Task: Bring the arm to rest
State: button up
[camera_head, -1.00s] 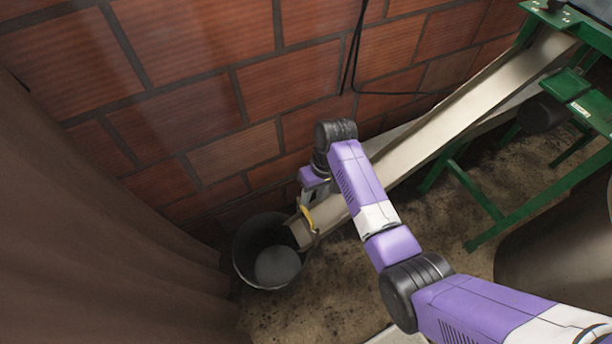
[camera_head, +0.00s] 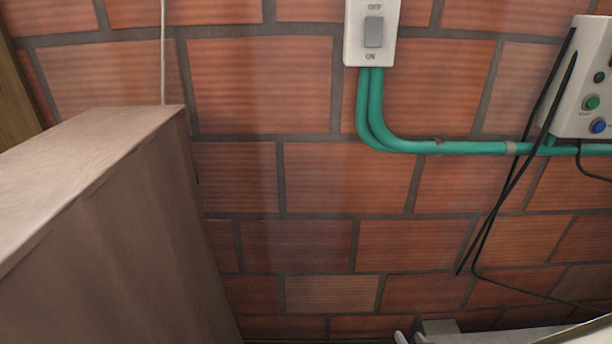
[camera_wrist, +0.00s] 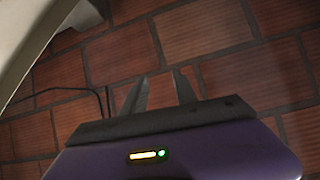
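In the wrist view, my gripper (camera_wrist: 160,80) shows its purple body with a yellow and a green light. Its two grey fingers stand apart, with only brick wall visible between them. It holds nothing that I can see. The brick wall (camera_wrist: 205,38) lies beyond the fingers. In the head view, my arm is not clearly seen; small grey tips show at the bottom edge, and I cannot tell what they belong to.
In the head view, a brown partition (camera_head: 110,230) stands at the left. A white switch box (camera_head: 354,45) with green conduit (camera_head: 450,147) and a grey control box (camera_head: 572,110) with buttons are on the wall. Black cables (camera_head: 497,205) hang at the right. A pale curved surface (camera_wrist: 35,45) crosses the wrist view's upper left.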

jog(key=s+a+r+t, duration=0.1)
jog(key=s+r, duration=0.4)
jog(key=s, duration=0.8)
jog(key=s+a+r+t, duration=0.1)
jog(key=s+r, duration=0.5)
jog(key=s, duration=0.7)
jog(key=s+a+r+n+t, duration=0.1)
jog(key=s+r, duration=0.4)
jog(key=s, duration=0.7)
jog(key=shift+s+a+r, duration=0.4)
jog(key=shift+a, duration=0.4)
jog(key=shift+d, duration=0.15)
